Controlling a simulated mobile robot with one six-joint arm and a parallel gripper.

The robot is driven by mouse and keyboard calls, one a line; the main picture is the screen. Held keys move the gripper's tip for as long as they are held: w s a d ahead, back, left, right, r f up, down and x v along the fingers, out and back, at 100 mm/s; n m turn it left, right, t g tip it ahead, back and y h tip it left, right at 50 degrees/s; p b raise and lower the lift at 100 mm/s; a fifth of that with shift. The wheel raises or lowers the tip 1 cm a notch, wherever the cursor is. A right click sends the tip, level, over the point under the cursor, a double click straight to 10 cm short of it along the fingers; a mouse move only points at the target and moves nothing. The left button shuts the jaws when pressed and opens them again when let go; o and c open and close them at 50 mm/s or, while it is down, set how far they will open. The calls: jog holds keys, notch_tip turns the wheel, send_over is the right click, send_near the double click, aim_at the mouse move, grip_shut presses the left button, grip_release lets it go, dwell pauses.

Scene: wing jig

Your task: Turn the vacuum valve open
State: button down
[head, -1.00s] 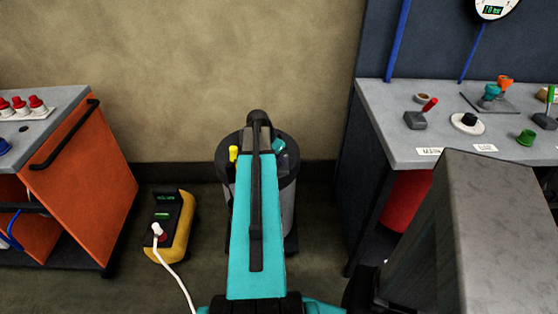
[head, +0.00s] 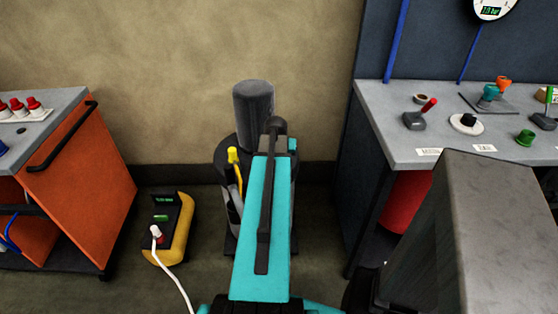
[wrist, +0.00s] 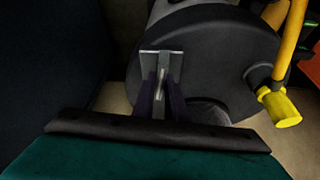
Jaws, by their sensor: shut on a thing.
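A dark round-topped drum (wrist: 215,65) with a lighter body stands on the floor by the wall; in the head view (head: 224,160) my teal arm hides much of it. In the wrist view my gripper (wrist: 160,95) is at the drum, shut on a narrow grey metal piece below a small flat plate (wrist: 162,58). I cannot tell for sure whether this piece is the vacuum valve's handle. A yellow rod with a thick yellow end (wrist: 281,109) is at the right, apart from my gripper; it also shows in the head view (head: 233,156).
A yellow and black device (head: 175,225) with a white cable stands on the floor at left. An orange cabinet (head: 85,190) is further left. A grey bench (head: 400,145) with knobs and levers is at right, with a gauge (head: 493,8) above it. Bare floor lies between.

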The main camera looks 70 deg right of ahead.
jog(key=shift+n+t, duration=0.3)
jog(key=shift+n, duration=0.4)
jog(key=c, duration=1.8)
grip_release()
jog(key=shift+s+r, duration=0.1)
jog(key=shift+r, duration=0.05)
jog(key=v, duration=1.3)
jog(key=shift+r+b, duration=0.3)
jog(key=shift+b, duration=0.15)
jog(key=shift+s, duration=0.1)
